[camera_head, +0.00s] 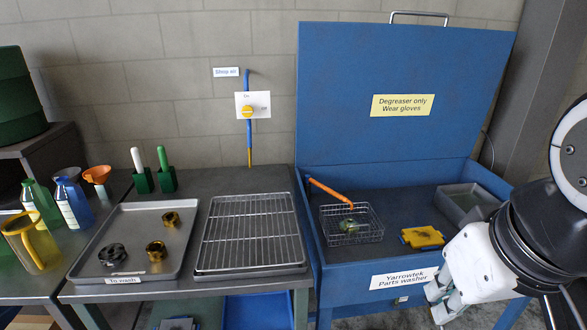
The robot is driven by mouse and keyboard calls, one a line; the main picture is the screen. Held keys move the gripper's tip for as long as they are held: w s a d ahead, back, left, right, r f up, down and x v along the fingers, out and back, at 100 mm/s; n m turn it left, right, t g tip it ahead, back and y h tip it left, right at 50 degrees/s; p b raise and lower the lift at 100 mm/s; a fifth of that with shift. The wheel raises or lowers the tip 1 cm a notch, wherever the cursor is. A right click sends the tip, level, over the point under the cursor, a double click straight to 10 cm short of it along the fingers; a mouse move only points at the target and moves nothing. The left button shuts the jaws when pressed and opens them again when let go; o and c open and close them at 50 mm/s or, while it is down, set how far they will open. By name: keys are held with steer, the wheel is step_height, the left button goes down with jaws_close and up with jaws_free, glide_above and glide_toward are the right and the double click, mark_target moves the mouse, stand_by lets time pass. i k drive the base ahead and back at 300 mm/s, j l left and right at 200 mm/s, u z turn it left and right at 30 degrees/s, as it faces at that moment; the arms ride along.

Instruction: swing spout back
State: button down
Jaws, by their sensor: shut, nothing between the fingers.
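The orange spout (332,192) is fixed at the left inner side of the blue parts washer (311,235). It slants down to the right, and its tip is over a wire basket (382,236) in the basin. A greenish part (348,226) lies in the basket under the tip. My gripper (438,308) is at the lower right, in front of the washer's front wall and well apart from the spout. It is shut and empty; its fingers are small and partly unclear in this view.
A yellow part (422,237) and a grey tray (468,202) are in the basin, right of the basket. The raised blue lid (400,60) stands behind. Left are a wire drying rack (248,230) and a tray with metal rings (190,205).

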mark_target(308, 179)
steer(key=i+l, duration=0.2)
steer(key=i, duration=0.3)
steer(key=i+l+u, duration=0.1)
steer(key=i, duration=0.4)
steer(key=l, duration=0.1)
